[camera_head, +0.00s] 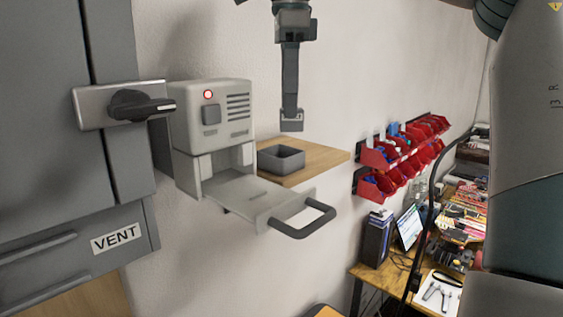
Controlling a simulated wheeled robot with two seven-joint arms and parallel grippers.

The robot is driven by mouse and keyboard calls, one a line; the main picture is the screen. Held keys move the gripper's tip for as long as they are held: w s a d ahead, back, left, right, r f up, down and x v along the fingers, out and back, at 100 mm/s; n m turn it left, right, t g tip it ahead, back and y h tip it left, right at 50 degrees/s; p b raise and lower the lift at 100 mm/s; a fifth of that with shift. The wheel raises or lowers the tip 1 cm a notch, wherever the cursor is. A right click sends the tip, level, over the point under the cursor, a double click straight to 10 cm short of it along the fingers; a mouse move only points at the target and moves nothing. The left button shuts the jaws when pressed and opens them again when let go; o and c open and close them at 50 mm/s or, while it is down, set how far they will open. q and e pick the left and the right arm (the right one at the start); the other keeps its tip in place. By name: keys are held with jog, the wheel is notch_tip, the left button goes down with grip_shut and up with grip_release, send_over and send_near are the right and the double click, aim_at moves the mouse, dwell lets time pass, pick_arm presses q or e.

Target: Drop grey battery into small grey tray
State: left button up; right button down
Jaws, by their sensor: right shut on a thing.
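My right gripper (291,113) hangs down from the top middle of the view, its fingers pointing down. It is shut on the grey battery (291,125), a small grey block at the fingertips, partly covered by them. The small grey tray (281,165) is an open square tray on a wooden shelf. The battery is in the air above the tray in the picture, slightly right of its middle, and apart from it. The tray's inner floor shows little. My left gripper is not in view.
Left of the tray, a beige wall unit (213,130) with a red light has its drawer (255,197) pulled out, with a dark handle (305,221). The wooden shelf (322,152) is bare to the right. Red bins (376,157) hang farther right. A grey cabinet (40,120) stands left.

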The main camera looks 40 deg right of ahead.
jog(key=shift+f, duration=0.1)
jog(key=c, duration=1.5)
grip_release()
jog(key=shift+r+b, duration=0.35)
jog(key=shift+r, duration=3.4)
